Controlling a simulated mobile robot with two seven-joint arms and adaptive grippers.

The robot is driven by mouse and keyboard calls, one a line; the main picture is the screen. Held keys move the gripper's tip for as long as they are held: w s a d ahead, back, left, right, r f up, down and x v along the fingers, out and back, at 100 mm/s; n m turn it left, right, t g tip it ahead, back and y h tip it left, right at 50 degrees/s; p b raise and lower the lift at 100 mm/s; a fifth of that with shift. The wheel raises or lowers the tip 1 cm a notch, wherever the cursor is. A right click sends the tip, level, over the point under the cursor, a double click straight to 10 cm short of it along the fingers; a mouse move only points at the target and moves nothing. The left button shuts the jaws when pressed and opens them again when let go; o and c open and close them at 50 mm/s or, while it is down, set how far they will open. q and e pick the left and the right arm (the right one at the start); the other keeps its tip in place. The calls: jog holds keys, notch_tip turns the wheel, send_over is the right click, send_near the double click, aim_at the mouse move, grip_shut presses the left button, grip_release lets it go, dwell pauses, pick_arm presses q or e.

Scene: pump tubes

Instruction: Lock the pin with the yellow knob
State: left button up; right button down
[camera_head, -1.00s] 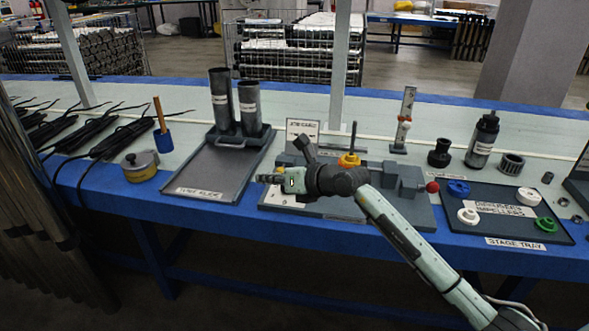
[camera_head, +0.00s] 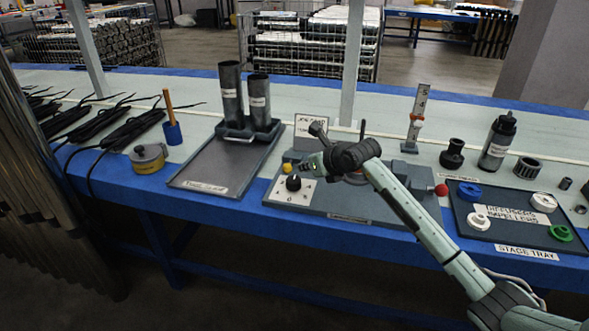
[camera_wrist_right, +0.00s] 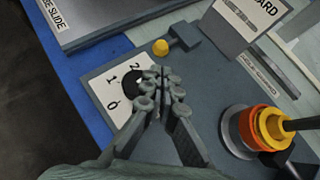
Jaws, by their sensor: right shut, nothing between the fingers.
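My right gripper (camera_head: 306,167) is shut and empty, close to the right of the knob in the head view. In the wrist view its fingertips (camera_wrist_right: 163,76) are apart from the knob and partly overlap a black dial (camera_wrist_right: 133,88) on a white plate marked 0, 1, 2. My left gripper is not in view.
A post with orange and yellow rings (camera_wrist_right: 262,127) stands on the fixture at the right of the wrist view. A sign card (camera_head: 310,128) stands behind. The tube slide tray (camera_head: 228,170) is left, the stage tray (camera_head: 508,218) right. A red ball (camera_head: 441,190) sits at the fixture's right end.

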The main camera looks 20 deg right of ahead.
aim_at(297, 174)
jog(key=x, duration=0.7)
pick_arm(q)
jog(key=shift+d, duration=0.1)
pick_arm(e)
jog(key=shift+w, duration=0.1)
jog(key=shift+w+d+f, duration=0.1)
jog(key=shift+w+d+b, duration=0.35)
jog(key=shift+w+b, duration=0.25)
jog(key=shift+b, duration=0.2)
jog(key=shift+w+d, duration=0.2)
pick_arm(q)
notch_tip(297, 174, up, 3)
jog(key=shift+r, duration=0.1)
pick_arm(e)
jog(key=shift+s, duration=0.1)
